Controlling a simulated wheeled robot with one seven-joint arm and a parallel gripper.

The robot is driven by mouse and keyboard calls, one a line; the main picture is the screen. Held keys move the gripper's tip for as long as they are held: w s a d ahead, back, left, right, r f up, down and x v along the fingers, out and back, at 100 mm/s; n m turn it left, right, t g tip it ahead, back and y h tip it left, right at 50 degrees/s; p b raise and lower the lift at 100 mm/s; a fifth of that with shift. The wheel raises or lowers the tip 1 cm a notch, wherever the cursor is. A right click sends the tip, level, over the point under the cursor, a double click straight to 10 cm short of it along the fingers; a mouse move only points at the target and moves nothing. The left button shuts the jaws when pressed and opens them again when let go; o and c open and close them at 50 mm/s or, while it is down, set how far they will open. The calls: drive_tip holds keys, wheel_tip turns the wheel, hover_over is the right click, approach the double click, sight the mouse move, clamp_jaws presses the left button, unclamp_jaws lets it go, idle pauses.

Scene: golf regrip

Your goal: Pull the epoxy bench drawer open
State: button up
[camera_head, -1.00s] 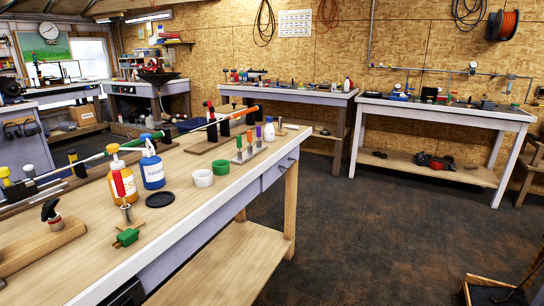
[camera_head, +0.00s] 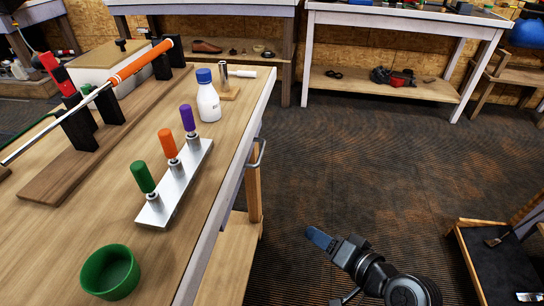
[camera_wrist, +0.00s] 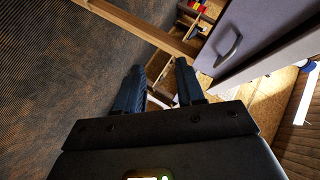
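The epoxy bench (camera_head: 80,245) fills the left of the head view, with its front edge running up towards the right. A metal bar handle (camera_head: 259,153) sticks out from its front side. In the wrist view the grey drawer front (camera_wrist: 250,30) is at the upper right, with the curved handle (camera_wrist: 229,50) on it. How far the drawer stands out from the bench I cannot tell. My gripper (camera_head: 320,238) is over the floor to the right of the bench, apart from the handle. The wrist view shows its two fingers (camera_wrist: 160,72) spread and nothing between them.
On the bench top stand a green cup (camera_head: 110,272), a metal holder (camera_head: 180,185) with coloured pieces, a white bottle (camera_head: 207,98) and a clamped golf club (camera_head: 140,62). A dark tray (camera_head: 490,262) lies at lower right. The floor (camera_head: 350,160) between is clear.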

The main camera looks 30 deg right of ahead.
drive_tip(key=w+r+m+y, duration=0.1)
drive_tip(key=w+r+y, duration=0.1)
drive_tip(key=w, duration=0.7)
drive_tip(key=y+b, duration=0.2)
drive_tip(key=y, duration=0.2)
approach(262, 151)
drive_tip(key=w+a+f, duration=0.1)
drive_tip(key=w+a, duration=0.1)
drive_tip(key=shift+t, duration=0.3)
drive_tip(key=shift+d+f+x, duration=0.15)
drive_tip(key=shift+x, duration=1.7)
drive_tip(key=shift+d+f+x, duration=0.1)
drive_tip(key=shift+f+x, duration=0.05)
drive_tip(key=shift+x, duration=1.65)
drive_tip(key=shift+w, duration=0.1)
drive_tip(key=shift+c, duration=0.3)
clamp_jaws()
